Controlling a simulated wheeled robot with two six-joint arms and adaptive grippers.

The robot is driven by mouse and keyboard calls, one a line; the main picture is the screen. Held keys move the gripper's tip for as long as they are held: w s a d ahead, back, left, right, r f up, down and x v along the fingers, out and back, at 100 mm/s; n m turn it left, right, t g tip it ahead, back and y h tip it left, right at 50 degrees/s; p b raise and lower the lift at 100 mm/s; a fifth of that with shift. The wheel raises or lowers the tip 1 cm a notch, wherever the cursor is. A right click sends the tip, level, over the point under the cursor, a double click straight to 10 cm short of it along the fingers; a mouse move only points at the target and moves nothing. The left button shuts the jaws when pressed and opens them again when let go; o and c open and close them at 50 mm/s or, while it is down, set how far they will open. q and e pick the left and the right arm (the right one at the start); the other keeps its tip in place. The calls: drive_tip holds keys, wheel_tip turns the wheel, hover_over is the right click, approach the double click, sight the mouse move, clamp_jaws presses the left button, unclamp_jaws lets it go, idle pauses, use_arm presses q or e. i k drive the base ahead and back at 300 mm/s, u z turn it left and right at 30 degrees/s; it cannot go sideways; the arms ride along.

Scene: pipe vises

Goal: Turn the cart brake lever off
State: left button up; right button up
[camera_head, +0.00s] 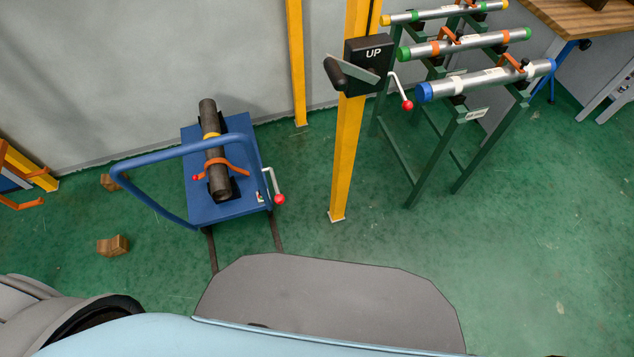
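A blue cart (240,205) with a blue tube handle (190,147) stands on the green floor at left of centre. On its right side is a pale brake lever with a red ball knob (279,199) at its lower end. A dark pipe (217,165) lies on the cart, with an orange strap (235,167) and a yellow band around it. Neither of my grippers shows in this view.
A yellow post (347,150) right of the cart carries a black box marked UP (369,58) with a crank. Green racks with capped pipes (487,80) stand at right. Wooden blocks (113,245) lie left of the cart. The right foreground floor is clear.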

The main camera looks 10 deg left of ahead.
sight(279, 199)
drive_tip(key=z, duration=1)
drive_tip(key=k, duration=1.85)
drive_tip(key=u, duration=0.85)
